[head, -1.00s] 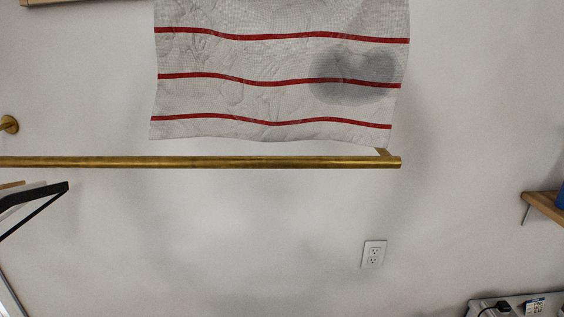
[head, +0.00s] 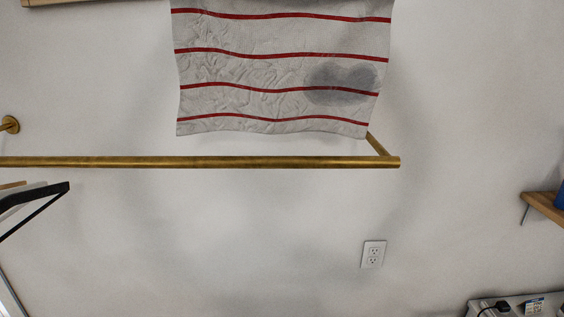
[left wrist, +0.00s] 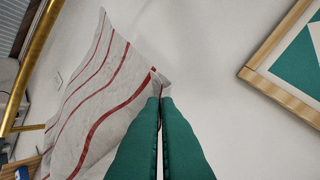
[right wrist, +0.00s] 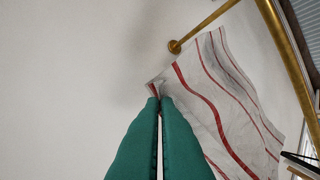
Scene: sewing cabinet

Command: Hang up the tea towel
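The tea towel (head: 250,75) is white with red stripes and a grey patch. In the head view it hangs spread out, its upper part cut off by the frame. Its lower hem shows just above the brass rail (head: 230,162), with a gap between them in the picture. The towel hides part of the rail's right bracket (head: 379,146). My left gripper (left wrist: 160,97) is shut on one towel corner in the left wrist view. My right gripper (right wrist: 159,98) is shut on another corner in the right wrist view. Neither gripper shows in the head view.
A wall flange (head: 9,124) holds the rail at left. A black bracket (head: 40,193) sits below the rail at left, and a wooden shelf (head: 545,204) is at right. A framed picture (left wrist: 285,60) shows in the left wrist view. The wall around the outlet (head: 373,254) is clear.

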